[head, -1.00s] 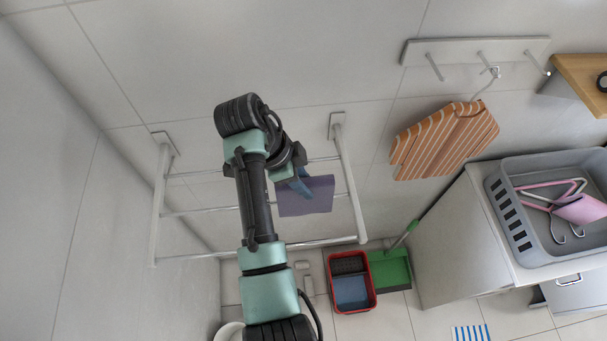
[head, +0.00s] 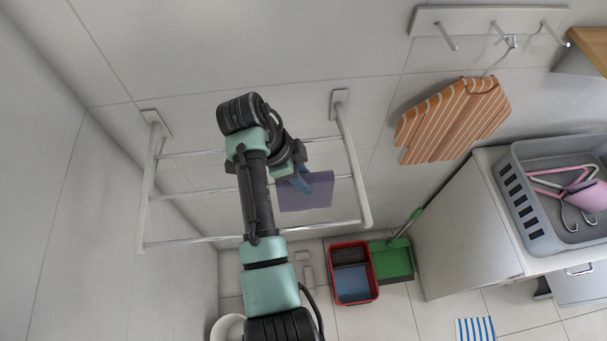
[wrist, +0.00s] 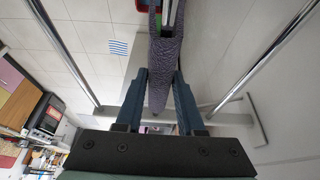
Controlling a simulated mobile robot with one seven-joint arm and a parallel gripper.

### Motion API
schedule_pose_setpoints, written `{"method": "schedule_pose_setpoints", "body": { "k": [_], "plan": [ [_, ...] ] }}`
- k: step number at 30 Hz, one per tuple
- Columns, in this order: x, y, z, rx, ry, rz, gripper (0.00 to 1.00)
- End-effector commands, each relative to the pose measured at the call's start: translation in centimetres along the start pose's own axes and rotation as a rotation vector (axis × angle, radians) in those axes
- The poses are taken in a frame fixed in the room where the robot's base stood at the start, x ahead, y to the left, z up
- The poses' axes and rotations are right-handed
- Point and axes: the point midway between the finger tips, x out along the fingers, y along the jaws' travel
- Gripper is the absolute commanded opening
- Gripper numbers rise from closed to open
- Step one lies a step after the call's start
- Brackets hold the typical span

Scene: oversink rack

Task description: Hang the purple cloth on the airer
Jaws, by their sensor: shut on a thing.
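The purple cloth (head: 307,195) hangs at the middle rail of the white wall airer (head: 352,165), towards its right side. My gripper (head: 299,183) is shut on the cloth from above. In the wrist view, the cloth (wrist: 160,88) is edge-on between the two blue fingers (wrist: 164,76). A metal rail (wrist: 171,14) shows between two layers of the cloth at the top of that view. I cannot tell whether the rail bears the cloth's weight. My arm hides part of the airer's rails.
A striped orange bag (head: 455,120) hangs from the hook rack (head: 490,20) at right. A grey basket (head: 525,205) with hangers stands on the white cabinet (head: 465,235). A red-rimmed bucket (head: 375,285) and green dustpan (head: 392,262) are on the floor below.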

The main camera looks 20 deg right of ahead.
Motion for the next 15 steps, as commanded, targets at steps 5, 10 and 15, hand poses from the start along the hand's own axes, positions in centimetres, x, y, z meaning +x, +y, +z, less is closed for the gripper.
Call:
{"method": "schedule_pose_setpoints", "body": {
  "k": [5, 10, 15],
  "plan": [
    [-0.02, 0.0, -0.02, 0.0, 0.0, 0.0, 0.39],
    [-0.03, -0.01, -0.02, 0.0, 0.0, 0.0, 0.7],
    [-0.03, -0.01, -0.02, 0.0, 0.0, 0.0, 0.72]
  ]
}}
